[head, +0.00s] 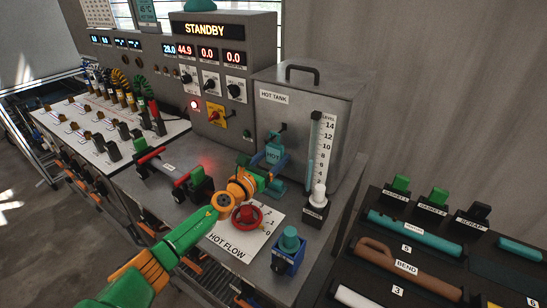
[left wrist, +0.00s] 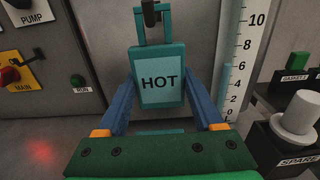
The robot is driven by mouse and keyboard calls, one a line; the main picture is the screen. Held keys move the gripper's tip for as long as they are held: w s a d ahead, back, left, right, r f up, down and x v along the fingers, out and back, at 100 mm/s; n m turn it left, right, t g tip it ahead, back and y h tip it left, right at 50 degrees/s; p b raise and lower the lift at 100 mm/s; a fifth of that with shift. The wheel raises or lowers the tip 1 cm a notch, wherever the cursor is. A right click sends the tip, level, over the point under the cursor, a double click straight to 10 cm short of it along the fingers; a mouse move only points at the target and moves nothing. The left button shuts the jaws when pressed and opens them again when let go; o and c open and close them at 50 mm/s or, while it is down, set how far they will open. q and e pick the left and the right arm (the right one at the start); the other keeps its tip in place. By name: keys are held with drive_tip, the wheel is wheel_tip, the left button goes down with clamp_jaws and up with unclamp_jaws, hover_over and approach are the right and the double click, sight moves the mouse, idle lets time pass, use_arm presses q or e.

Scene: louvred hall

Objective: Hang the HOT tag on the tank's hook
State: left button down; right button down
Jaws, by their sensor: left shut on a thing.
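The HOT tag (head: 273,153) is a teal plate with a tall loop on top, upright in front of the grey hot tank (head: 335,97). In the left wrist view the tag (left wrist: 161,76) faces the camera. My left gripper (head: 268,168) is shut on it, with the blue fingers (left wrist: 160,98) at its two sides. The tank's dark hook (left wrist: 150,12) shows at the loop's top, overlapping it in the picture. I cannot tell whether the loop is around the hook or only in front of it. My right gripper is not in view.
A level gauge (head: 320,150) stands on the tank front. The red valve wheel (head: 247,216) on the HOT FLOW plate lies below my left arm. A white-topped SPARE block (head: 315,203) and a blue block with a teal knob (head: 288,248) stand to the right.

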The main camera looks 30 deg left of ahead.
use_arm(q)
unclamp_jaws()
drive_tip(key=s+p, duration=0.1)
drive_tip(key=s, duration=0.6)
drive_tip(key=shift+a, duration=0.25)
drive_tip(key=s, duration=0.4)
drive_tip(key=s+b, duration=0.1)
drive_tip(key=s, duration=0.1)
drive_tip(key=shift+s+a, duration=0.3)
drive_tip(key=shift+s, duration=0.25)
